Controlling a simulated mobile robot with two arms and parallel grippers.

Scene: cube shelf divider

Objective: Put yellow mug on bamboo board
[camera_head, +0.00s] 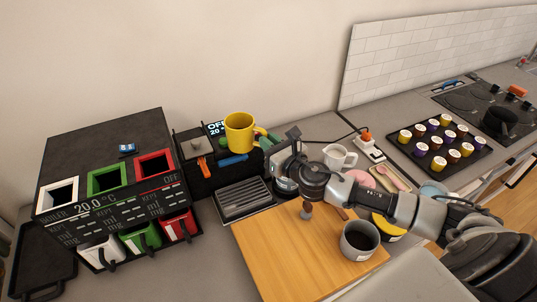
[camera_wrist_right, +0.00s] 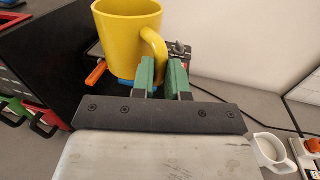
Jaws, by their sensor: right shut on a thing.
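In the right wrist view the green fingers (camera_wrist_right: 164,80) are closed on the handle of the mug (camera_wrist_right: 124,35). I cannot tell whether the mug's base touches the box. The bamboo board (camera_head: 280,255) lies on the counter in front, below and to the right of the mug. My right arm crosses over its far right part. My left gripper is not in view.
A grey cup (camera_head: 359,240) and a small tamper (camera_head: 307,211) stand on the board; its left and front parts are bare. A grey drip tray (camera_head: 243,197) lies behind the board. A white pitcher (camera_head: 338,157) and power strip (camera_head: 370,148) are at the back right.

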